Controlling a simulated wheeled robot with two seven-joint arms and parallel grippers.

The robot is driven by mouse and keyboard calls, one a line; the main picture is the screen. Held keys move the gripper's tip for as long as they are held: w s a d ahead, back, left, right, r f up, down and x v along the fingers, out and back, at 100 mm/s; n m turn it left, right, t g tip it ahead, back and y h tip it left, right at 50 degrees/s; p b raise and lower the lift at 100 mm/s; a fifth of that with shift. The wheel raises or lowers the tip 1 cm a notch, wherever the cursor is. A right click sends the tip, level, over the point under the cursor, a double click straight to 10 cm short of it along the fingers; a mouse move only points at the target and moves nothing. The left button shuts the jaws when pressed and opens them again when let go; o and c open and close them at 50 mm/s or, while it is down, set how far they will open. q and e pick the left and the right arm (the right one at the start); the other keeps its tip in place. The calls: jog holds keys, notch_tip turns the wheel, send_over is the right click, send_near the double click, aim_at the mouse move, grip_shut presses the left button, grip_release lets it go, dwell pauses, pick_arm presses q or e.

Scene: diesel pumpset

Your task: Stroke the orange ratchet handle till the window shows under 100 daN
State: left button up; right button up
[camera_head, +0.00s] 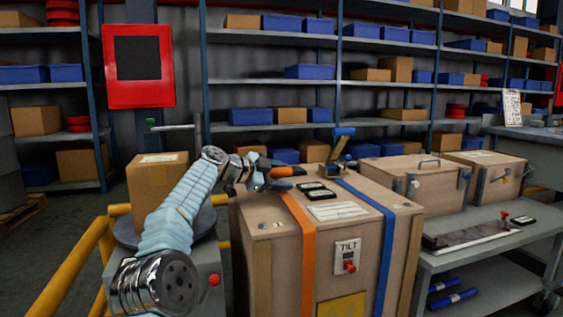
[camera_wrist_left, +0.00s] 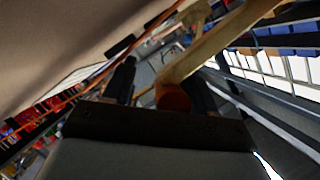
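The orange ratchet handle (camera_head: 288,171) is on top of the large wooden crate (camera_head: 270,262), above the orange strap (camera_head: 301,245). My left gripper (camera_head: 265,172) is at the handle's left end in the head view. In the left wrist view the round orange end of the handle (camera_wrist_left: 173,98) lies between my two dark, spread fingers (camera_wrist_left: 160,88), nearer the right one. A gap shows on its left side; contact with the right finger is unclear. A small dark device with pale windows (camera_head: 317,190) lies beside the handle; its reading is too small to read. My right gripper is not in view.
A blue strap (camera_head: 387,255) with a blue-handled ratchet (camera_head: 341,147) crosses the crate's right side. A cardboard box (camera_head: 157,180) and yellow rail (camera_head: 75,265) stand left. A bench with wooden cases (camera_head: 410,175) stands right. Shelves line the back.

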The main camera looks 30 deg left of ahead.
pick_arm(q)
notch_tip(320, 180, up, 3)
jog(key=shift+f+p, duration=0.1)
jog(key=shift+p, duration=0.5)
jog(key=s+d+r+b, duration=0.2)
jog(key=s+d+r, duration=0.6)
jog(key=s, duration=0.3)
jog(key=shift+s+r+b, duration=0.3)
jog(key=shift+s+r, duration=0.05)
jog(key=shift+r, duration=0.15)
